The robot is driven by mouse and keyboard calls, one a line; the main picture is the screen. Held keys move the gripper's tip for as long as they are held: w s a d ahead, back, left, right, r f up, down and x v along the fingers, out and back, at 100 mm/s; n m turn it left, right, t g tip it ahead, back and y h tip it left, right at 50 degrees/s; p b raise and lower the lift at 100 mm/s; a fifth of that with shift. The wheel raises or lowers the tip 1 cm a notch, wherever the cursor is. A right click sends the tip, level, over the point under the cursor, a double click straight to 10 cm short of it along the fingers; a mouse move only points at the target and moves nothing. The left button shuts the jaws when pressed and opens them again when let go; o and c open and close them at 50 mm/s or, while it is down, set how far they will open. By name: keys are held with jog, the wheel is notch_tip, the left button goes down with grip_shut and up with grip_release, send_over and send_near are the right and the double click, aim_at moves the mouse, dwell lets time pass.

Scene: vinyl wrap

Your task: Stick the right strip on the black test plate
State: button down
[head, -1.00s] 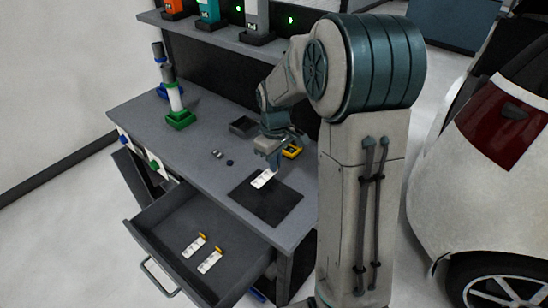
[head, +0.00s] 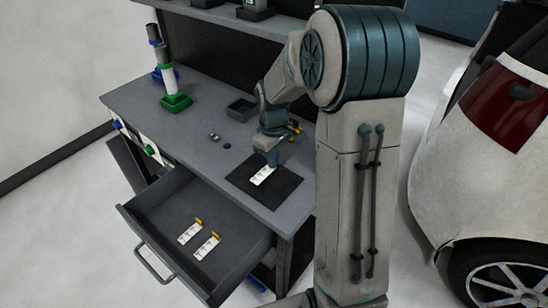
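The black test plate (head: 278,195) lies flat on the grey bench top near its front right. My gripper (head: 272,160) points down over the plate's far part. It appears shut on the upper end of a white strip (head: 262,176) with dark print. That held end is hidden by the fingers. The strip lies over the middle of the plate; whether it touches the surface I cannot tell. Two more white strips with yellow ends, a left one (head: 188,234) and a right one (head: 206,248), lie in the open drawer.
The open drawer (head: 165,205) juts out at the front of the bench. A green-based stand (head: 176,102), a small dark tray (head: 241,108) and small parts (head: 214,137) are on the bench. Something yellow (head: 295,131) sits behind my gripper. A white car (head: 490,170) stands at right.

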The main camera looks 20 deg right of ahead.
jog(key=shift+f+b, duration=0.6)
jog(key=shift+f, duration=0.3)
dwell(1.4)
jog(key=c, duration=1.6)
grip_release()
jog(key=shift+o, duration=0.2)
jog(key=shift+r, duration=0.1)
notch_tip(320, 180, up, 14)
